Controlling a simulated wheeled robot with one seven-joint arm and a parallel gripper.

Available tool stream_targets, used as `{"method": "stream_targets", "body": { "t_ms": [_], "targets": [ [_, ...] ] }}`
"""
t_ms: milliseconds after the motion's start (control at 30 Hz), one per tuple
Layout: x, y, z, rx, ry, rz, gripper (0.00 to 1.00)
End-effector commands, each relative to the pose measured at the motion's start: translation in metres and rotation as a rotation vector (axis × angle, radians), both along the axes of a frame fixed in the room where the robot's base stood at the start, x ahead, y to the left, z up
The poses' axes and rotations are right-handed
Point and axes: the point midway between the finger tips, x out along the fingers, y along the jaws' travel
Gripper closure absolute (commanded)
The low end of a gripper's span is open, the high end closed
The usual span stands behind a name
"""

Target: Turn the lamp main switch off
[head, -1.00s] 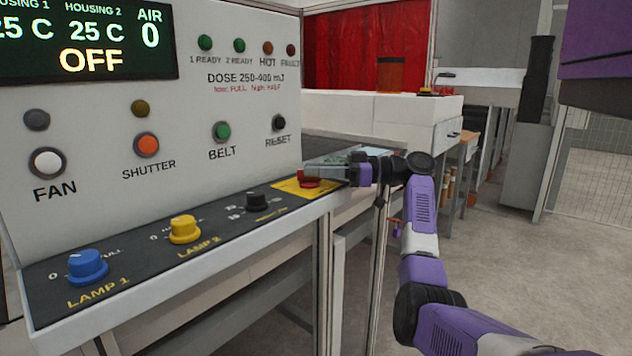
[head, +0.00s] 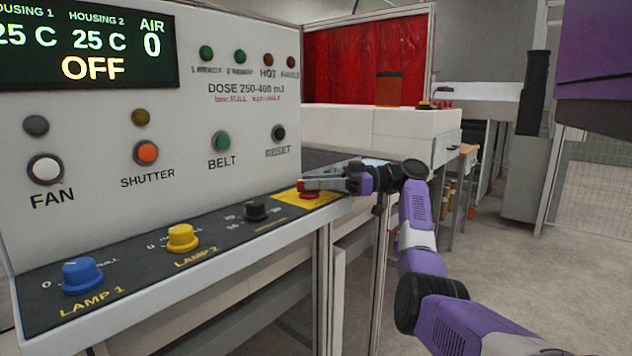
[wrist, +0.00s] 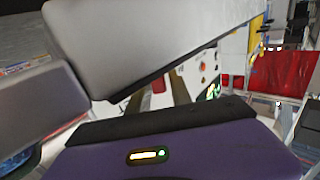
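No control that I can read is labelled as a lamp main switch. The sloped panel has a blue LAMP 1 knob (head: 83,276), a yellow LAMP 2 knob (head: 183,238) and a black knob (head: 256,210). At its far end a red button (head: 308,195) sits on a yellow plate (head: 291,197). My gripper (head: 308,184) is beside and partly over this button; I cannot tell whether they touch. In the wrist view its grey fingers (wrist: 105,90) fill the upper left, and whether they are parted is unclear.
The upright panel has a dark display (head: 92,45) reading OFF, with FAN (head: 45,168), SHUTTER (head: 146,152), BELT (head: 221,141) and RESET (head: 278,132) buttons below. A white cabinet (head: 400,130) stands behind my gripper. Open floor (head: 560,270) lies to the right.

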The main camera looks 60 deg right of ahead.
Motion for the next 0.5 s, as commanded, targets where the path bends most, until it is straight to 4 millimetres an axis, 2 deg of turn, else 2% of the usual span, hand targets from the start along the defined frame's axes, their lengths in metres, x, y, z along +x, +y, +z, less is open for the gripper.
{"method": "stream_targets", "body": {
  "t_ms": [367,500],
  "targets": [
    [-0.001,-0.002,0.002,0.0,-0.004,-0.003,0.62],
    [-0.012,-0.009,0.002,0.0,-0.004,-0.005,0.62]
  ]
}}
